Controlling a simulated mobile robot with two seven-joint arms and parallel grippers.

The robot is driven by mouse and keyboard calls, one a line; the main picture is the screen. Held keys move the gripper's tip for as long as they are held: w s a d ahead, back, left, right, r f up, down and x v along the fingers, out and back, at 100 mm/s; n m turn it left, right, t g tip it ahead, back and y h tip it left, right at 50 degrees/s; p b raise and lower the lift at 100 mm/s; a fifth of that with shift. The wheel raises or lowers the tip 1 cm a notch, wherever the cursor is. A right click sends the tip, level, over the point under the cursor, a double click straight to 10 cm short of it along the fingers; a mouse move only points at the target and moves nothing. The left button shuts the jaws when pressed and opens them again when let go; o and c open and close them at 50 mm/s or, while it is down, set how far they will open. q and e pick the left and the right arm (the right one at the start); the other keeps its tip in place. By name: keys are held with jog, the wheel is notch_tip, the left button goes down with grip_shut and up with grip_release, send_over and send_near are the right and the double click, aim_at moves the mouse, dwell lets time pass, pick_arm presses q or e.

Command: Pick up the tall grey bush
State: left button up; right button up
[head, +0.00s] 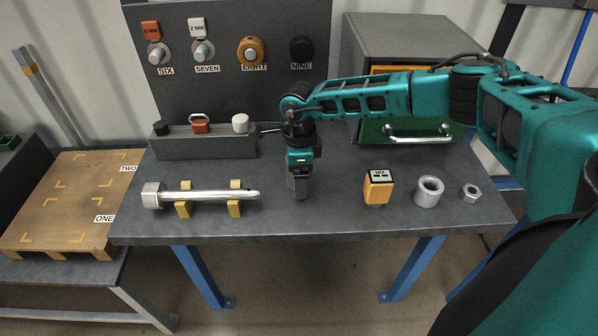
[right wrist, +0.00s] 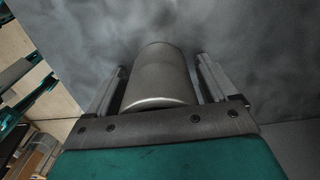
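The tall grey bush (right wrist: 160,78) is a plain grey cylinder in the right wrist view. It lies between the two fingers of my right gripper (right wrist: 163,75), with narrow gaps showing beside it, so the fingers look open around it. In the head view my right gripper (head: 300,192) points down over the middle of the table, and the bush cannot be told apart from the fingers there. My left gripper is not in view.
On the table (head: 330,222) a large bolt (head: 210,194) rests on yellow supports at left. Behind are a grey rack (head: 205,147) and a knob panel (head: 228,90).

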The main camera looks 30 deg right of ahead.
jog(key=c, duration=1.2)
jog(key=shift+c, duration=0.6)
jog(key=shift+r, duration=0.1)
